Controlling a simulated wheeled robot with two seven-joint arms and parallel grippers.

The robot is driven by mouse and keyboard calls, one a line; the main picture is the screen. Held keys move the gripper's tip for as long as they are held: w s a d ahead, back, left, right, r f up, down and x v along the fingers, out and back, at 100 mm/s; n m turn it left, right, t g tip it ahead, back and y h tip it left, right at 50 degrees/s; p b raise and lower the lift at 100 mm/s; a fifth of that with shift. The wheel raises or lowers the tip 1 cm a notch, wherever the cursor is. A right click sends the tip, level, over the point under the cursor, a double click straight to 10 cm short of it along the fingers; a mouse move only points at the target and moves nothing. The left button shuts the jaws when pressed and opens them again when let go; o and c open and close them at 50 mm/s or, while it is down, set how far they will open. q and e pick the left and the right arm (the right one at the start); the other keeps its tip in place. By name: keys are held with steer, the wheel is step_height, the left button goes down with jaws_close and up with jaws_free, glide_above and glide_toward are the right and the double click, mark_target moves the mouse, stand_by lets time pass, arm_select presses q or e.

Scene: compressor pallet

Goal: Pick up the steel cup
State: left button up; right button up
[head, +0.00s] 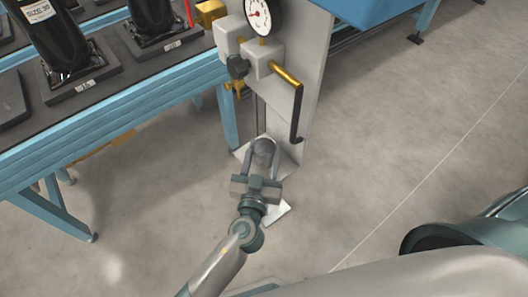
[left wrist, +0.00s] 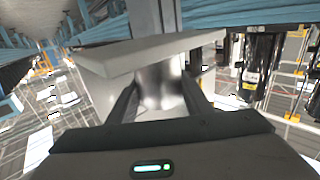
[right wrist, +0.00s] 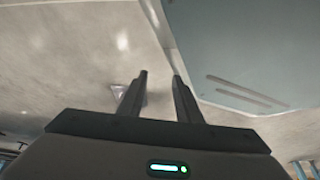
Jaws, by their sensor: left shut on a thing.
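The steel cup (head: 264,148) is a small shiny grey cylinder at the foot of the upright grey panel in the head view. My left gripper (head: 261,153) is shut on it, one finger on each side. In the left wrist view the cup (left wrist: 160,86) is between the fingertips, in front of a pale ledge (left wrist: 125,58). I cannot tell whether the cup touches the ledge. My right gripper (right wrist: 158,76) shows only in the right wrist view, with its fingers apart and nothing between them.
A blue-framed bench (head: 120,115) with black parts stands at left. The floor (head: 400,130) at right is clear.

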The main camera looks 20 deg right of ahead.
mark_target(264, 142)
arm_select(q)
steer(key=shift+r, duration=0.2)
